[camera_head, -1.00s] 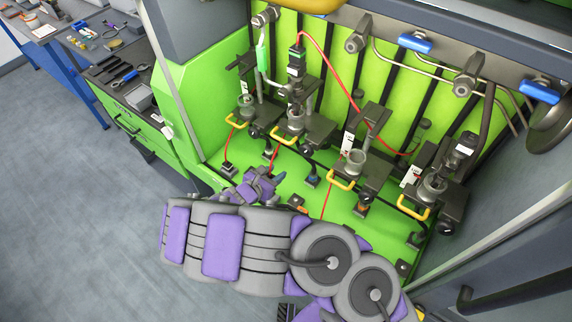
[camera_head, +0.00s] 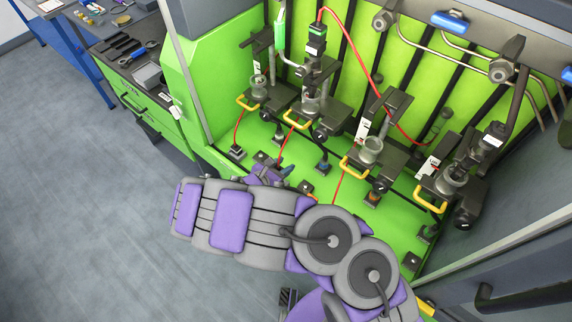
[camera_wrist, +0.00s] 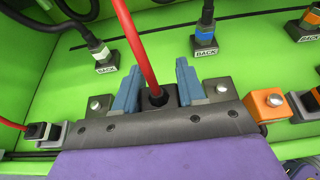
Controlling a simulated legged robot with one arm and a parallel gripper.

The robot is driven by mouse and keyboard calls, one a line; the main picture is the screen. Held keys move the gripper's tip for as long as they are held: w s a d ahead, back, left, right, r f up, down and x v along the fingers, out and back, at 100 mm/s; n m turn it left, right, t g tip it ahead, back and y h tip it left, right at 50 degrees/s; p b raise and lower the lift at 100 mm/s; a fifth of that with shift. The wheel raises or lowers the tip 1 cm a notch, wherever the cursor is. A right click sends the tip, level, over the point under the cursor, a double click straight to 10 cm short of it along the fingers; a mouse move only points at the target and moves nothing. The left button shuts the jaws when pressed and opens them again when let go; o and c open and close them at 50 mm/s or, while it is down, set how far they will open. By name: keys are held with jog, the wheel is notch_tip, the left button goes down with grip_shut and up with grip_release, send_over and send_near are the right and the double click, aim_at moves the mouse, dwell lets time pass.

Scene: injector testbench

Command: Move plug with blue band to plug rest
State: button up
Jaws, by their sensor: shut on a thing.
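The black plug with a blue band (camera_wrist: 205,18) stands upright in a block labelled BACK (camera_wrist: 205,45) in the wrist view; in the head view it shows right of my gripper (camera_head: 323,166). My gripper (camera_wrist: 157,82) has its two blue fingers on either side of a different black plug (camera_wrist: 156,98) with a red cable, and is shut on it. No band shows on this held plug; its lower part is hidden by my gripper. My gripper is apart from the blue-banded plug. I cannot tell which block is the plug rest.
A white-banded plug (camera_wrist: 99,48) stands in another BACK block at the left. An orange block (camera_wrist: 266,103) is right of my gripper. A plug with a red cable (camera_wrist: 40,130) sits at the far left. Yellow handles (camera_head: 357,168) and red cables hang close by.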

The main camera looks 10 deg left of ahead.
jog(key=shift+a+f+b, duration=0.4)
jog(key=shift+a+f, duration=0.25)
jog(key=shift+f, duration=0.15)
jog(key=shift+d+f, duration=0.15)
jog(key=shift+f, duration=0.1)
jog(key=shift+d+f+b, duration=0.6)
jog(key=shift+d+b, duration=0.15)
jog(key=shift+d, duration=0.2)
jog(key=shift+d+f, duration=0.1)
jog(key=shift+f, duration=0.45)
jog(key=shift+a, duration=1.05)
jog(key=shift+d+r, duration=0.15)
jog(key=shift+d, duration=0.3)
jog(key=shift+a, duration=0.5)
jog(key=shift+s+d, duration=0.1)
jog(key=shift+d, duration=0.6)
jog(key=shift+a, duration=0.4)
jog(key=shift+d+f, duration=0.2)
jog(key=shift+f, duration=0.15)
